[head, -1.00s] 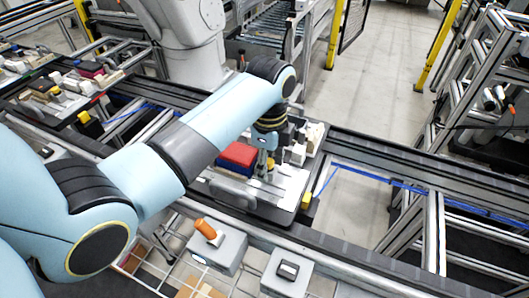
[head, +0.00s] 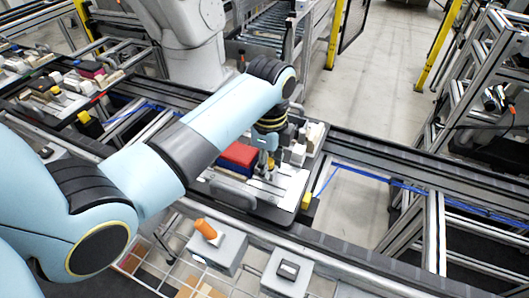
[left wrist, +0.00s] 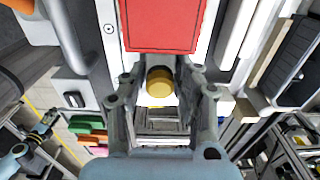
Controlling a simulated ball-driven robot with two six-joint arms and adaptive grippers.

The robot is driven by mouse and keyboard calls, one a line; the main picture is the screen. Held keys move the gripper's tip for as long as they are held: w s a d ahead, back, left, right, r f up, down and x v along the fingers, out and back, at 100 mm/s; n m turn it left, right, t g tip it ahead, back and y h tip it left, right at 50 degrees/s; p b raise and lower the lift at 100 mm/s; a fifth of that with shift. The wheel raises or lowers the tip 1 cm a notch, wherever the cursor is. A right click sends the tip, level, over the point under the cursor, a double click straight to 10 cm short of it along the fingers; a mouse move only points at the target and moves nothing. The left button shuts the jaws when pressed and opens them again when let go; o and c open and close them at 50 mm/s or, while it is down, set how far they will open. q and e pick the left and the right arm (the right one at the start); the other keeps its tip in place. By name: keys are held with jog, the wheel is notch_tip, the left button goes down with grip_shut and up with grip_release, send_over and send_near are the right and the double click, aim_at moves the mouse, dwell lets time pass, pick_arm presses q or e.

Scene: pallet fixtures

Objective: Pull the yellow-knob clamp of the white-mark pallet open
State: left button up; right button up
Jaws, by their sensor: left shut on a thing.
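The nearer pallet (head: 288,190) is a light metal plate on the conveyor in the head view, with a red block (head: 238,155) on it. My left gripper (head: 265,165) reaches down beside the red block, on its right. In the left wrist view, the round yellow knob (left wrist: 160,82) sits between the two fingers of my left gripper (left wrist: 160,90), which are shut on it. The red block (left wrist: 162,25) is just above the knob in that view. The clamp's body is mostly hidden by the gripper. I cannot make out a white mark. My right gripper is out of view.
White blocks (head: 314,134) stand on the pallet behind my gripper. Another loaded pallet (head: 58,108) is at the far left. An open gap in the frame (head: 355,205) lies to the right.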

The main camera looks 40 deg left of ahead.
pick_arm(q)
jog(key=shift+d, duration=0.35)
jog(key=shift+w+d+p, duration=0.2)
jog(key=shift+d+p, duration=0.1)
jog(key=shift+d, duration=0.25)
jog(key=shift+w+d+p, duration=0.15)
jog(key=shift+d+p, duration=0.15)
jog(key=shift+d, duration=0.2)
jog(key=o, duration=0.9)
jog(key=shift+a, duration=0.1)
jog(key=shift+r+p, duration=0.4)
jog(key=shift+r, duration=3.6)
